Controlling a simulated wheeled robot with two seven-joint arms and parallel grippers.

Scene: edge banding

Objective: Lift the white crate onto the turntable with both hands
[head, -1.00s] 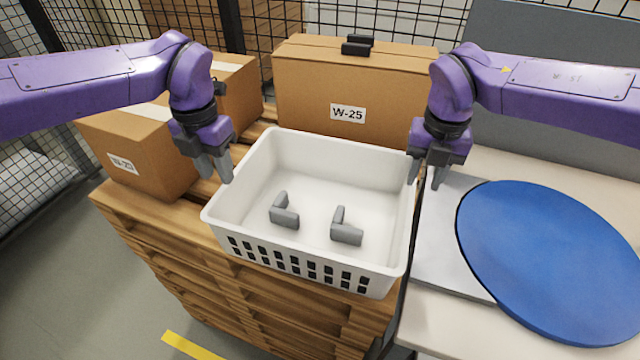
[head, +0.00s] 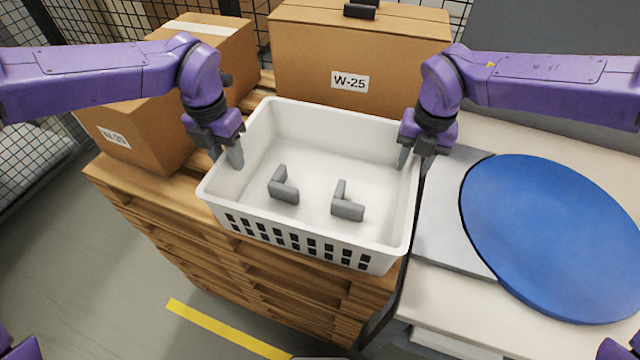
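The white crate (head: 300,238) stands on the wooden pallets, with slotted holes in its front wall and two grey L-shaped parts (head: 284,186) (head: 347,203) inside. My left gripper (head: 227,154) is at the crate's left rim, one finger inside the wall and the other outside, with a gap between them. My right gripper (head: 415,158) straddles the right rim in the same way, its fingers apart. Whether any finger touches the wall is unclear. The blue round turntable (head: 550,235) is to the right of the crate on a grey plate.
The pallet stack (head: 225,250) bears a large W-25 carton (head: 350,60) behind the crate and another carton (head: 150,125) at left. A pale table (head: 450,300) carries the turntable, whose top is empty. A wire fence stands behind.

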